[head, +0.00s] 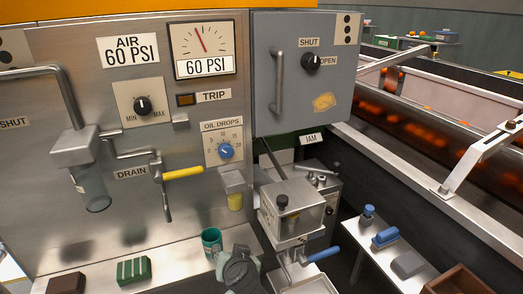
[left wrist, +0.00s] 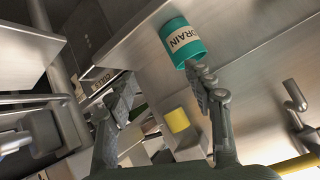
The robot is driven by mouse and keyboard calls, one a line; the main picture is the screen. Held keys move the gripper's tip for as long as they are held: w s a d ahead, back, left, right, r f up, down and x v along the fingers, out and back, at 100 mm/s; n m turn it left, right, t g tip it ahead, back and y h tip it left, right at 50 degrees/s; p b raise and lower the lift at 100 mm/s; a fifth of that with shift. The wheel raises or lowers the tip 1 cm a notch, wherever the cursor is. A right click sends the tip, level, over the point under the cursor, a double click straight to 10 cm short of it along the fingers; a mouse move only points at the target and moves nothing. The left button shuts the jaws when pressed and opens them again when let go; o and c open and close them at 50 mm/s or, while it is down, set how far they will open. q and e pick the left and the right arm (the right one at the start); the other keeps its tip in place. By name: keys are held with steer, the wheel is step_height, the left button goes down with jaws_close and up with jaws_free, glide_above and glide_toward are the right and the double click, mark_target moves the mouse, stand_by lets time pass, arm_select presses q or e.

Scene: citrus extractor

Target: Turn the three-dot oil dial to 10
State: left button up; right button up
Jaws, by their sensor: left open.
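The oil dial is a blue knob (head: 226,151) on a white plate labelled OIL DROPS, with a scale up to 20, on the steel panel in the head view. Its exact setting is too small to tell. A three-dot plate (head: 348,28) is on the grey door right of this panel; another dotted plate (head: 12,47) is cut off at the left edge. My left gripper (head: 240,258) is low in front of the panel, below and apart from the dial. In the left wrist view its open fingers (left wrist: 160,92) hold nothing. My right gripper is out of view.
A teal DRAIN cup (head: 212,240) stands beside my left gripper, close to a finger in the wrist view. A yellow oil cup (head: 235,201) hangs under the dial. The yellow drain handle (head: 183,173) sticks out to its left. A metal press (head: 292,210) stands right.

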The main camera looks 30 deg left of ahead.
arm_select(q)
steer(key=w+r+n+t+y, duration=0.2)
steer(key=w+r+n, duration=0.15)
steer(key=r, duration=0.55)
steer(key=n+t+y, duration=0.2)
steer(key=n+y, duration=0.2)
glide_toward(227, 153)
steer(key=p+x, duration=0.1)
steer(key=x, duration=0.2)
steer(key=p+x, duration=0.1)
steer(key=x, duration=0.3)
steer(key=shift+a+r, duration=0.1)
steer(key=shift+r, duration=0.15)
steer(key=shift+x, duration=0.75)
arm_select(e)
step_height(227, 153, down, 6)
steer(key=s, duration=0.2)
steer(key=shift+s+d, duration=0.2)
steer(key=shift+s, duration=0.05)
arm_select(q)
steer(key=shift+f, duration=0.1)
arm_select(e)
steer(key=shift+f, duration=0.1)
arm_select(q)
steer(key=c, duration=1.2)
steer(key=shift+o, duration=0.2)
steer(key=shift+f, duration=0.1)
